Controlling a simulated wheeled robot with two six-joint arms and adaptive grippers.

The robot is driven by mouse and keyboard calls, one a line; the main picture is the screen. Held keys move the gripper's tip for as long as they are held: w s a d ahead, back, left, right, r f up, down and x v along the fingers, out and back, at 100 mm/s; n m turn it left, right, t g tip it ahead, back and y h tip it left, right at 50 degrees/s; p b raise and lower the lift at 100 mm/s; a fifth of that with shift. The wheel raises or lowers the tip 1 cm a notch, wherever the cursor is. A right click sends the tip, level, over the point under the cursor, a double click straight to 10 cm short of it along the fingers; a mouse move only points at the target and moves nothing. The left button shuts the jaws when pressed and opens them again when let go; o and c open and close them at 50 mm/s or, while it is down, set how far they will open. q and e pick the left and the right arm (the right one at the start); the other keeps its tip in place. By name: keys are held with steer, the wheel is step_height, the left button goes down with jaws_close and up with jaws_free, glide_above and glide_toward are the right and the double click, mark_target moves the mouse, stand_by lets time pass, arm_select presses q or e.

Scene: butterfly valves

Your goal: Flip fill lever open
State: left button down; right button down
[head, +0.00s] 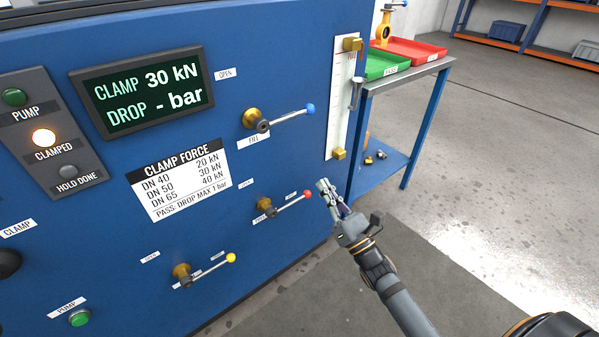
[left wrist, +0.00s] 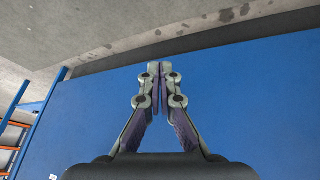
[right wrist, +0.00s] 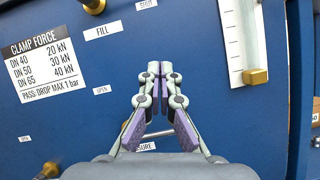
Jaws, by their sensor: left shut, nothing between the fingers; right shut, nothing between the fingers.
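The fill lever (head: 285,117) is a metal bar with a blue knob on a brass valve, pointing right and slightly up. A FILL label (head: 253,140) is below it and an OPEN label (head: 225,72) is above left. In the right wrist view, the FILL label (right wrist: 102,31) shows and only the valve's brass body (right wrist: 93,5) is visible, cut by the top edge. My right gripper (head: 325,186) is shut and empty, below and right of the fill lever, apart from it. It also shows in the right wrist view (right wrist: 153,70). My left gripper (left wrist: 155,68) is shut and empty before a plain blue panel.
A red-knob lever (head: 290,203) is close left of my right gripper, and a yellow-knob lever (head: 212,267) is lower left. A white gauge strip with brass fittings (head: 341,110) stands right of the fill lever. A blue table (head: 408,80) with trays is beyond.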

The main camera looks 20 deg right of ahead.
mark_target(287, 117)
arm_select(q)
steer(key=shift+w+d+r, duration=0.1)
steer(key=shift+d+r, duration=0.05)
steer(key=shift+r, duration=0.25)
steer(key=shift+w+d+r, duration=0.1)
steer(key=shift+d+r, duration=0.05)
steer(key=shift+r, duration=0.25)
arm_select(e)
steer(key=r+n, duration=0.1)
steer(key=s+a+r+n+y, duration=0.1)
steer(key=s+r+n+t+y, duration=0.1)
steer(key=r+n, duration=0.1)
steer(key=shift+s+a, duration=0.1)
steer(key=shift+a, duration=0.25)
